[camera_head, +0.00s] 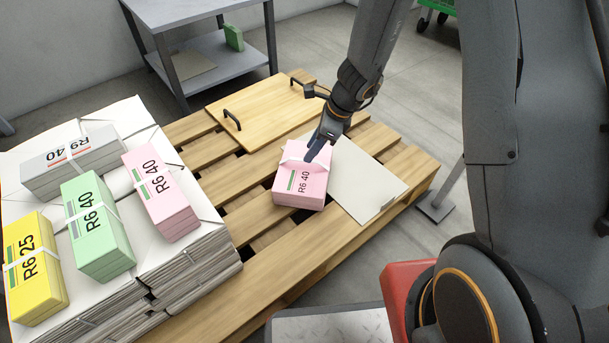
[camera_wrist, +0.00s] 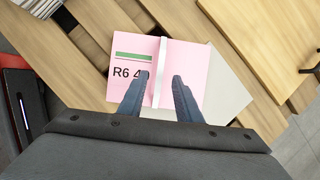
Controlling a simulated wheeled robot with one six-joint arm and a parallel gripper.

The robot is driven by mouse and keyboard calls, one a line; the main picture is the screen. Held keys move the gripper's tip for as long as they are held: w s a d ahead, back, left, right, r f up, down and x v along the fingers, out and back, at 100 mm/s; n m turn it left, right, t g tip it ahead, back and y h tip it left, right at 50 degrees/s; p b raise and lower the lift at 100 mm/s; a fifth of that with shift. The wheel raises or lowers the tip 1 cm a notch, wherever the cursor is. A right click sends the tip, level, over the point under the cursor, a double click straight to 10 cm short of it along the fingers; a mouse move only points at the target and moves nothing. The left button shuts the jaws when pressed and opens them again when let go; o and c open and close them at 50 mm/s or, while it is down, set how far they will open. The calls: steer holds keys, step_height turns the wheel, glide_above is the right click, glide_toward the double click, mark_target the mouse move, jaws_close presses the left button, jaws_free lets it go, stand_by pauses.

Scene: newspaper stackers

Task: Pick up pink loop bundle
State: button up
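A pink bundle (camera_head: 301,180) marked R6 40, with a white strap, lies on the wooden pallet, partly beside a grey-white sheet. My gripper (camera_head: 318,147) is over its top from the far side. In the wrist view the pink bundle (camera_wrist: 190,60) lies under my gripper (camera_wrist: 161,77), whose two fingers stand apart on either side of the white strap (camera_wrist: 160,75). Nothing is visibly held. I cannot tell whether the fingertips touch the bundle. A second pink bundle (camera_head: 160,192), also marked R6 40, lies on the newspaper stack at left.
Green (camera_head: 97,227), yellow (camera_head: 33,267) and grey (camera_head: 70,162) bundles lie on the newspaper stacks (camera_head: 192,283). A wooden board with black handles (camera_head: 258,113) and the grey-white sheet (camera_head: 362,182) lie on the pallet (camera_head: 262,245). A grey shelf table (camera_head: 222,72) stands behind.

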mark_target(304, 170)
steer(key=b+x, duration=0.2)
steer(key=x, duration=0.1)
steer(key=shift+a+f, duration=0.1)
steer(key=shift+f, duration=0.15)
jaws_close()
steer(key=shift+r, duration=0.1)
stand_by(1.1)
